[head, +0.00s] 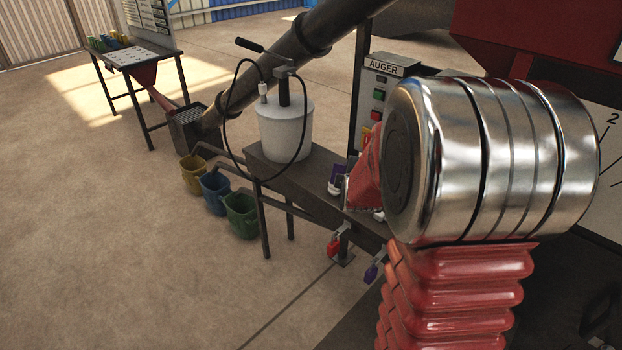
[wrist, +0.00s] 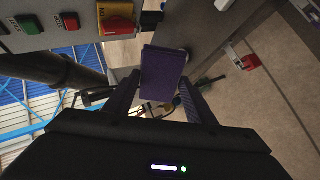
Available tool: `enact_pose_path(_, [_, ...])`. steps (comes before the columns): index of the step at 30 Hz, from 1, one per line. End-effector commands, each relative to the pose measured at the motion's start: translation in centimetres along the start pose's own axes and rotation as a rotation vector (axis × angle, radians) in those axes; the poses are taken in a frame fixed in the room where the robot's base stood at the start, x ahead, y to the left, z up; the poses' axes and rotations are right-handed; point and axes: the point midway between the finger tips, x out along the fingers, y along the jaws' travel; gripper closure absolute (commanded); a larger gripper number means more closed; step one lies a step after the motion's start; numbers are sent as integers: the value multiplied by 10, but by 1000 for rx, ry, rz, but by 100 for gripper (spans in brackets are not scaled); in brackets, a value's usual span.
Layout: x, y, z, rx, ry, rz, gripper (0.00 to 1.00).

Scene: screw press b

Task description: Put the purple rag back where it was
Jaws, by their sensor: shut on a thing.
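In the wrist view, my gripper (wrist: 160,102) is shut on the purple rag (wrist: 162,72), a dark, flat-faced purple piece between its two fingertips. The rag's far end sticks out past the fingers, beside the edge of a grey surface. In the head view, my arm's large metal joint and red sleeve cover much of the right side and hide most of my gripper. A small purple patch (head: 338,179) shows at the bench beside my arm; I cannot tell whether it is the held rag.
The bench (head: 265,164) carries a white pot (head: 284,130) with a looping black hose. The AUGER panel (head: 381,93) stands behind it. Red (head: 333,246) and purple (head: 372,272) handles hang below. Yellow, blue and green buckets (head: 240,216) stand left; open floor lies in front.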

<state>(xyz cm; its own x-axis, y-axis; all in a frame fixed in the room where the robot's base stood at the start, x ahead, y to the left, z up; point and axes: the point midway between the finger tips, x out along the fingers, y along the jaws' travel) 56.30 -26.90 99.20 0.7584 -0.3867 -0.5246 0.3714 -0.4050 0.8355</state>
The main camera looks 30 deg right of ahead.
Motion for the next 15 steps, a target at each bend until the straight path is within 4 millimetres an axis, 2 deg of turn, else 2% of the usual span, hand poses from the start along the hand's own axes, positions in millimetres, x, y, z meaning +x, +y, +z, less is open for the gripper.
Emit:
enact_pose_path(1, [3, 5, 14, 22, -24, -15, 75])
enact_pose_path(6, [10, 12, 48, 80, -80, -65, 75])
enact_pose_path(12, [14, 16, 78, 137, -128, -111, 75])
enact_pose_path(15, [14, 16, 86, 153, -141, -126, 75])
